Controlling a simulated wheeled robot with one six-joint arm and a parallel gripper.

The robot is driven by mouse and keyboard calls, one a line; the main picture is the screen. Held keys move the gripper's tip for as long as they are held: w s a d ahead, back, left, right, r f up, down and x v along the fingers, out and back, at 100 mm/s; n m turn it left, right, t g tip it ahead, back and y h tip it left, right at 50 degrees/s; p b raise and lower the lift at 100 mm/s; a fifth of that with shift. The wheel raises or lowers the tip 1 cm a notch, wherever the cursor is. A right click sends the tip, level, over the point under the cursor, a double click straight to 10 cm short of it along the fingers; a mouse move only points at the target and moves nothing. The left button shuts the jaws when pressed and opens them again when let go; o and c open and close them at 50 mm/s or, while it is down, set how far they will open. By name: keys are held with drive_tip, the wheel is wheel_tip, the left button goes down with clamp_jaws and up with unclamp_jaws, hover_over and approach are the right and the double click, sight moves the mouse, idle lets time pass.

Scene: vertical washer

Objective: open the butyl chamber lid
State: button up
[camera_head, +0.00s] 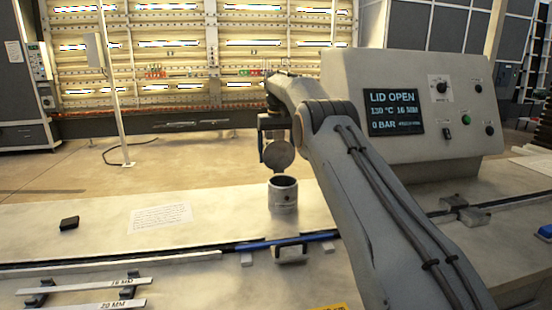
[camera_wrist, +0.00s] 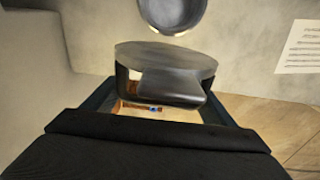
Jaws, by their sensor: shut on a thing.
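The butyl chamber (camera_head: 283,195) is a short grey metal cylinder standing upright on the bench, with its round mouth open at the top. The chamber also shows at the top of the wrist view (camera_wrist: 172,12). The round metal lid (camera_head: 279,155) hangs above the chamber, apart from it and tilted steeply in the head view. In the wrist view the lid (camera_wrist: 165,58) lies between the jaws, with its dark handle towards me. My gripper (camera_wrist: 160,95) is shut on the lid's handle. In the head view my arm partly hides the gripper.
A control box (camera_head: 415,105) at the right has a screen (camera_head: 393,112) reading "LID OPEN". A paper sheet (camera_head: 160,218) and a small black block (camera_head: 69,223) lie left of the chamber. A blue rod (camera_head: 290,240) runs along the bench in front. The bench left of the chamber is mostly clear.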

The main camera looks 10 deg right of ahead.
drive_tip(key=shift+s+d+r, duration=0.1)
drive_tip(key=shift+s+d, duration=0.05)
drive_tip(key=shift+d, duration=0.05)
idle(0.3)
drive_tip(key=o, duration=1.2)
drive_tip(key=shift+d, duration=0.15)
drive_tip(key=shift+a, duration=0.25)
drive_tip(key=shift+r+p, duration=0.2)
drive_tip(key=shift+p, duration=0.4)
drive_tip(key=shift+s+r+t+p, duration=0.1)
drive_tip(key=shift+t+p, duration=0.2)
drive_tip(key=shift+p, duration=0.4)
drive_tip(key=shift+p, duration=0.4)
